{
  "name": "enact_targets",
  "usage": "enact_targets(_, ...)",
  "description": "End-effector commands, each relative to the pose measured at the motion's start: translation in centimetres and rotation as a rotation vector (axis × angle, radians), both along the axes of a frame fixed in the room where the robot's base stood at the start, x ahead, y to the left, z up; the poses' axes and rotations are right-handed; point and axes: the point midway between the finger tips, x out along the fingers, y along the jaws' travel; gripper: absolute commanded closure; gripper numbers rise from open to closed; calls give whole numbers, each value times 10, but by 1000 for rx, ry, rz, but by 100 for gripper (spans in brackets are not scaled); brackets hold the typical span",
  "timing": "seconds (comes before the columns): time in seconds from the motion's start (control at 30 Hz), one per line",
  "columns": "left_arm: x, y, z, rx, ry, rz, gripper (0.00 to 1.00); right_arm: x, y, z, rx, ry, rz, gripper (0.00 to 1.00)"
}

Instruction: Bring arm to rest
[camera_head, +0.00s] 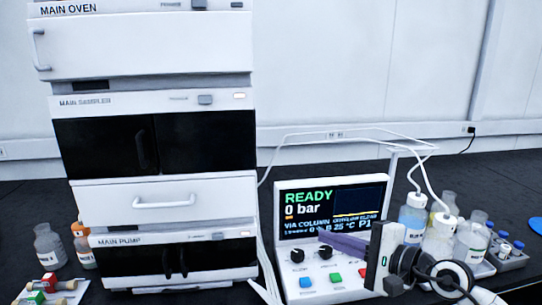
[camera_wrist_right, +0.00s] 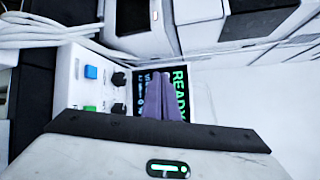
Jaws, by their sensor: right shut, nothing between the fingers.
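My right gripper (camera_head: 328,238) reaches in from the lower right of the head view. Its purple fingers are closed together with nothing between them, in front of the control box (camera_head: 322,283), over the lower edge of its display (camera_head: 333,208). In the right wrist view the shut fingers (camera_wrist_right: 163,88) point toward the same display (camera_wrist_right: 178,78), which shows READY. I cannot tell the gap between the fingers and the box. My left gripper is in neither view.
The white instrument stack (camera_head: 165,200) stands left of the control box. Capped bottles (camera_head: 412,220) with tubing stand behind my right wrist. Small vials (camera_head: 503,250) sit in a rack at right. More bottles (camera_head: 48,245) stand at far left. Dark bench shows at back right.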

Motion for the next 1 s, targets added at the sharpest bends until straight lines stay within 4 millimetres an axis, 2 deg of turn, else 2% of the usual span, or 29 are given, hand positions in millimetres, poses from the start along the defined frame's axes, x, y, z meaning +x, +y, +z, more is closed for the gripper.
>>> enact_targets(0.03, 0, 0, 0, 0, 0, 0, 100, -16, 21, 17, 281, 66, -20, 100)
enact_targets(0.1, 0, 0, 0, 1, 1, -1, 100, -30, 26, 45, 671, 173, -68, 100)
enact_targets(0.17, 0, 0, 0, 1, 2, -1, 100, -39, 15, 60, 1005, 279, -119, 100)
enact_targets(0.2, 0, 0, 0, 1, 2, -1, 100, -44, 2, 65, 1227, 354, -160, 100)
enact_targets(0.27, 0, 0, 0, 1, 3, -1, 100, -51, -23, 63, 1557, 467, -229, 100)
enact_targets(0.3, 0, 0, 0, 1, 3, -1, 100, -56, -43, 54, 1775, 539, -285, 100)
enact_targets(0.37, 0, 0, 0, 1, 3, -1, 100, -67, -71, 30, 2099, 641, -381, 100)
enact_targets(0.43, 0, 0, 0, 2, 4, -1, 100, -87, -100, -9, 2461, 737, -513, 100)
enact_targets(0.53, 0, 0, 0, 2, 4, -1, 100, -124, -124, -68, 2893, 807, -720, 100)
enact_targets(0.57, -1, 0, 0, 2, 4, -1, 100, -137, -128, -85, -2873, -775, 752, 100)
enact_targets(0.6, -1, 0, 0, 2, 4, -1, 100, -156, -131, -108, -2719, -696, 763, 100)
enact_targets(0.73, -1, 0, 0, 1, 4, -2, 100, -216, -127, -163, -2324, -476, 788, 100)
enact_targets(0.83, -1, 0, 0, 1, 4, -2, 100, -255, -119, -187, -2117, -351, 801, 100)
enact_targets(1.0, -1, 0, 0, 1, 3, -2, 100, -310, -102, -212, -1854, -183, 824, 100)
